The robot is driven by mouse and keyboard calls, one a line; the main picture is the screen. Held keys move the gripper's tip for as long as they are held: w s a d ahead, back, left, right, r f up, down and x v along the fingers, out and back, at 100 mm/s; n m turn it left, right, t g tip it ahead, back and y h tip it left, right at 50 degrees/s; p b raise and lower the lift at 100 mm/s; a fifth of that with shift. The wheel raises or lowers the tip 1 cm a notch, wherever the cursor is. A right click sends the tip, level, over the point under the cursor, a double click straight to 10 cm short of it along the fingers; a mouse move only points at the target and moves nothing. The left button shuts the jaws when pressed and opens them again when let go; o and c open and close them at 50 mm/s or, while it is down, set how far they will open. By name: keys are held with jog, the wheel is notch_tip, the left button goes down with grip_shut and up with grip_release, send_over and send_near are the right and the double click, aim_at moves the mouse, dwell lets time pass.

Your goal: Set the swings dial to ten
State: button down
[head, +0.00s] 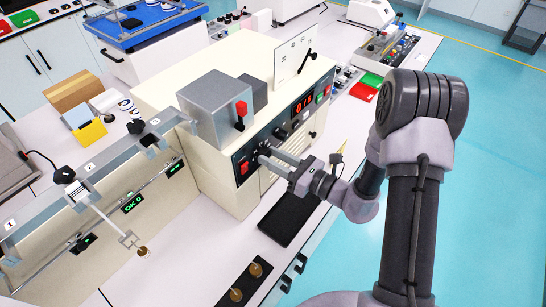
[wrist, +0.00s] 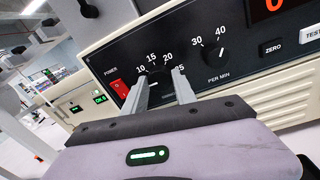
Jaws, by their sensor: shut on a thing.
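The swings dial (wrist: 158,80) is a dark round knob on the tester's black front panel, with 10, 15, 20 and 25 printed around it. My gripper (wrist: 161,74) is shut on this knob, one finger on each side. In the head view my gripper (head: 266,155) reaches the panel from the right. The fingers cover part of the dial, and I cannot tell which number its pointer faces. The cream tester (head: 225,190) stands on the bench, with a red number display (head: 303,103).
Right of the dial is a PER MIN knob (wrist: 213,52) marked 30 and 40, then a ZERO button (wrist: 272,48). A red power switch (wrist: 120,89) is close on the left. A black tray (head: 288,218) lies below my gripper. A rig with clamps (head: 100,215) stands left.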

jog(key=m+p, duration=0.2)
jog(key=m, duration=0.2)
jog(key=shift+f+m+t+p, duration=0.1)
jog(key=shift+m+t+p, duration=0.2)
jog(key=shift+m+p, duration=1.4)
jog(key=shift+m+b, duration=0.7)
jog(key=shift+m, duration=0.2)
jog(key=c, duration=1)
grip_release()
jog(key=shift+s+d, duration=0.1)
jog(key=v, duration=1.7)
jog(key=shift+p, duration=0.3)
